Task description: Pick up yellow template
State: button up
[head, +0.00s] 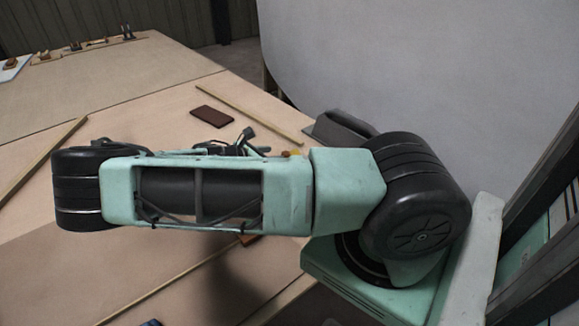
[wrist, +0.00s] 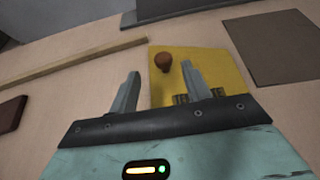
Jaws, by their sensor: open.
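The yellow template (wrist: 222,72) is a flat plate lying on the table, with a round brown knob (wrist: 163,62) standing up near its left edge in the wrist view. My gripper (wrist: 160,69) is open, and its two grey fingers point toward the template. The right finger overlaps the yellow plate in the picture and the left finger is just left of its edge. The knob appears between the fingertips and beyond them, and nothing is held. Whether a finger touches the template cannot be told. In the head view my arm hides nearly all of the template.
A pale wooden strip (head: 247,114) and a dark red-brown block (head: 212,116) lie on the table (head: 150,100) beyond my arm. Another strip (head: 38,163) lies at left. A flat brown sheet (wrist: 279,46) is right of the template. Small tools stand at the far left.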

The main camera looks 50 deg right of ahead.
jog(key=x, duration=0.2)
jog(key=p+x, duration=0.1)
jog(key=x, duration=0.2)
jog(key=shift+s+d+f, duration=0.1)
jog(key=shift+s+d, duration=0.15)
jog(key=shift+s, duration=0.05)
jog(key=shift+d+f, duration=0.2)
jog(key=shift+d, duration=0.1)
jog(key=c, duration=1)
grip_shut()
jog(key=shift+r, duration=0.15)
